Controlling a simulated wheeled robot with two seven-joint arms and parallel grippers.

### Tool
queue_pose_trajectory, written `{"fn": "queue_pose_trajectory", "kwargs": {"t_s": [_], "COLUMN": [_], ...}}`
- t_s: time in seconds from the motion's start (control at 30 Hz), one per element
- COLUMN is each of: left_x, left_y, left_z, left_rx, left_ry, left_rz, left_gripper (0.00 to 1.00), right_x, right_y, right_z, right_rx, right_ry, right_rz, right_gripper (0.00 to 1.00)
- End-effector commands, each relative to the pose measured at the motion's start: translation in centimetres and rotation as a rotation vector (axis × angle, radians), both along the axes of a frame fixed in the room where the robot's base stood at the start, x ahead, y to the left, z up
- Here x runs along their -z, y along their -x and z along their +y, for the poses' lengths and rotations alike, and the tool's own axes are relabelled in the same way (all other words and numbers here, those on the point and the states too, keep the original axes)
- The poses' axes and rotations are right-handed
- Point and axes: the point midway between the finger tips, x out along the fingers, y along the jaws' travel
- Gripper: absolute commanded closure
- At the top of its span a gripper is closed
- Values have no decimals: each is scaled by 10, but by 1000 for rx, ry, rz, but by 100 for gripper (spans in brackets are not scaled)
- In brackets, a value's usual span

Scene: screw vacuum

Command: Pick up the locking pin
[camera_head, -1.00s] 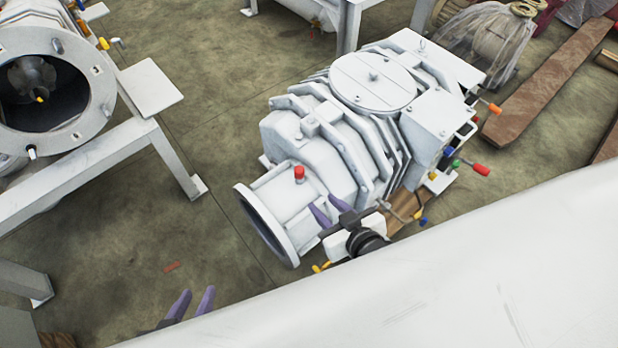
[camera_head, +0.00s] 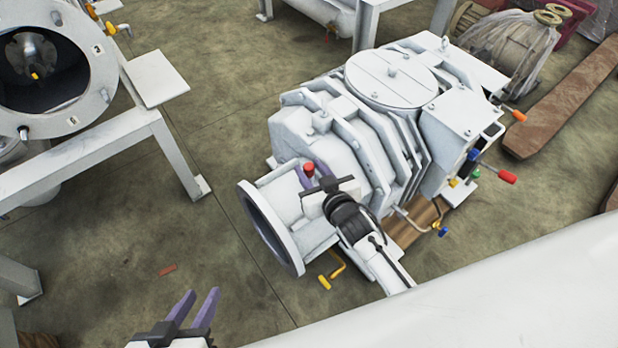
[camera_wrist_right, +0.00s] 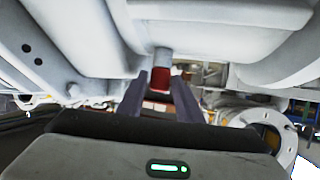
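The locking pin, which I take to be the red-capped pin (camera_head: 309,169), stands on the white machine (camera_head: 330,135) behind its front flange. My right gripper (camera_head: 312,174) is at the pin, with its purple fingers apart. In the right wrist view the red cap (camera_wrist_right: 161,79) shows between the two finger ends of the right gripper (camera_wrist_right: 161,85), with small gaps on both sides. I cannot tell whether the fingertips reach past the cap. My left gripper (camera_head: 202,298) is open and empty, low in the head view, over the floor.
A yellow-ended handle (camera_head: 332,275) sticks out below the machine by my right arm. Red (camera_head: 508,177) and orange (camera_head: 515,114) handles stick out on its right side. A second machine on a frame (camera_head: 100,160) stands at left.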

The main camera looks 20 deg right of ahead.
Motion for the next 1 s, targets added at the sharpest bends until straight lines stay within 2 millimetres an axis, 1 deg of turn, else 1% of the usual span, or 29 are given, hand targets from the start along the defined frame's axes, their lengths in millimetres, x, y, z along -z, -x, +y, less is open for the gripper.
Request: {"fn": "queue_pose_trajectory", "kwargs": {"t_s": [0.03, 0.1, 0.33, 0.37, 0.5, 0.53, 0.57, 0.83, 1.0], "left_x": [5, 6, 6, 6, 6, 6, 6, 5, -3], "left_y": [-1, -2, -1, -1, -1, -1, -1, -2, -3], "left_z": [-2, -3, -3, -3, -3, -3, -3, -3, -1], "left_rx": [8, 13, 16, 16, 16, 16, 16, 15, 6], "left_ry": [-1, -2, -3, -3, -3, -3, -3, -4, -4], "left_rz": [7, 14, 20, 20, 19, 19, 19, 18, 1], "left_gripper": [69, 69, 69, 69, 69, 69, 69, 69, 69], "right_x": [5, 5, 5, 5, 5, 5, 5, 3, -10], "right_y": [-6, -11, -12, -12, -12, -12, -12, -12, -12], "right_z": [1, 1, 1, 1, 1, 1, 1, 1, 0], "right_rx": [0, 0, 0, 0, 0, 0, 0, 0, 1], "right_ry": [1, 0, 0, 0, 0, 0, 0, 0, 1], "right_rz": [0, -1, 1, 1, 1, 1, 1, 0, -1], "right_gripper": [68, 68, 68, 70, 93, 98, 100, 100, 100]}}
